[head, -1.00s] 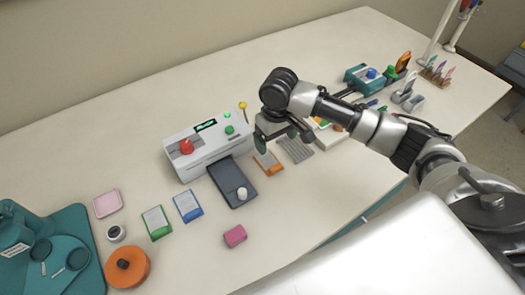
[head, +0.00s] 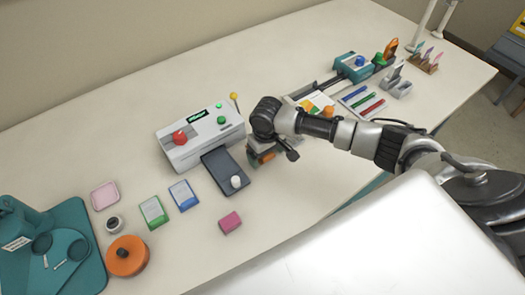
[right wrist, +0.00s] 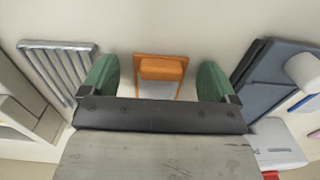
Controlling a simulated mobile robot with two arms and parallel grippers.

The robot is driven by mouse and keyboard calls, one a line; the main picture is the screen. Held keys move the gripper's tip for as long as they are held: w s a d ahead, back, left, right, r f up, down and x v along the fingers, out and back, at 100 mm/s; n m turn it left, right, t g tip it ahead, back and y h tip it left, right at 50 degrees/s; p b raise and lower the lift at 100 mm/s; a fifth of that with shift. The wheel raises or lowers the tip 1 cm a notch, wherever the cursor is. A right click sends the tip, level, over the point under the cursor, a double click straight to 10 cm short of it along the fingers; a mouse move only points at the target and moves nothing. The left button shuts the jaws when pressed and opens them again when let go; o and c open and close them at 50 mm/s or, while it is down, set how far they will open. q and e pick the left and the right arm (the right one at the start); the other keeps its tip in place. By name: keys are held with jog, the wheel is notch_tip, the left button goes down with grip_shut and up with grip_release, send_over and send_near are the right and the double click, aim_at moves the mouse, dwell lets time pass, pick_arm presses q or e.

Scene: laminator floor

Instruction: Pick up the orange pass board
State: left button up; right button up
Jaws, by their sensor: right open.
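The orange pass board (right wrist: 161,68) lies on the table between the two green fingers in the right wrist view. It is a flat orange piece with a raised block, and its near end is hidden by my gripper. In the head view only a bit of the orange board (head: 267,157) shows beneath my right gripper (head: 273,150). That gripper is open and low over the board, with a finger on each side and a gap to each. My left gripper is out of view.
The white laminator (head: 190,146) and its dark tray (head: 219,167) with a white knob stand just left of my gripper. A grey slatted rack (right wrist: 62,67) lies on the other side. Green (head: 153,212) and blue (head: 183,195) boards lie farther left.

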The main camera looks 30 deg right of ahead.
jog(key=c, duration=1)
jog(key=shift+r, duration=0.1)
